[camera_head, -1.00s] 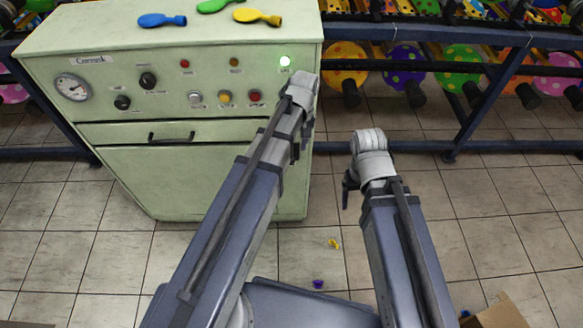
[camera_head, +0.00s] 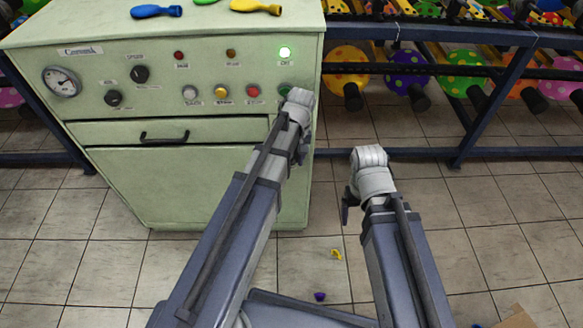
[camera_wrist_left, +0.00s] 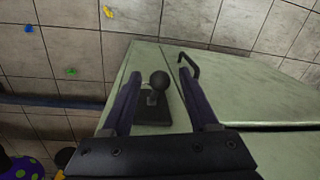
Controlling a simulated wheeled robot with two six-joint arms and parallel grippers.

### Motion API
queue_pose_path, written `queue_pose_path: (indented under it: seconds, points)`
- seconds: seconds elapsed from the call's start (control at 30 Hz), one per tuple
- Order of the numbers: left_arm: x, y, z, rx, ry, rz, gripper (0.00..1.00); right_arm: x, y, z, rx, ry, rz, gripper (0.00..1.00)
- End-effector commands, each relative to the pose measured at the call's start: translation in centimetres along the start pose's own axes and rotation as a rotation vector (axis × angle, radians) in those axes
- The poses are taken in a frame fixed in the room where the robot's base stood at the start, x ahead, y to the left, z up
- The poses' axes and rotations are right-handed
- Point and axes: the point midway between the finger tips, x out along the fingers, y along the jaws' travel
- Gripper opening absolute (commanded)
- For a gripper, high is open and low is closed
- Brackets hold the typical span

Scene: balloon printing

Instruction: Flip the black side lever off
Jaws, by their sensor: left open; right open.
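The black side lever shows in the left wrist view, with a round black knob (camera_wrist_left: 159,80) on a short stem above a dark base plate (camera_wrist_left: 153,109) on the green machine's surface. My left gripper (camera_wrist_left: 160,74) is open, with one finger on each side of the knob and visible gaps; I cannot tell the depth between them. In the head view my left gripper (camera_head: 301,150) is by the machine's right edge, and the lever is hidden there. My right gripper (camera_head: 347,205) is open and mostly hidden, to the right of the machine over the floor.
A blue-framed rack (camera_head: 490,95) with balloon-coloured discs stands behind right. Small balloons (camera_head: 337,254) lie on the tiled floor.

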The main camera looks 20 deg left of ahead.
Motion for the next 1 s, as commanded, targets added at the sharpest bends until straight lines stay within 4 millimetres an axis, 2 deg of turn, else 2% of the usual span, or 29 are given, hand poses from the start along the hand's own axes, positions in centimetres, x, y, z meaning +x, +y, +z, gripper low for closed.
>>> queue_pose_path:
  seconds: [0.07,0.37,0.9,1.0]
  points:
    - [0.75,0.01,0.01,0.0,0.0,0.0,0.6,0.74,-0.07,-0.04,0.0,0.0,0.0,0.84]
    - [0.67,-0.01,0.0,0.0,0.0,0.0,0.6,0.66,-0.06,-0.04,0.0,0.0,0.0,0.84]
    - [0.68,-0.01,0.0,0.0,0.0,0.0,0.0,0.67,-0.06,-0.04,0.0,0.0,0.0,0.84]
    - [0.68,-0.01,0.0,0.001,0.0,0.0,0.0,0.67,-0.06,-0.04,0.0,0.0,0.0,0.84]
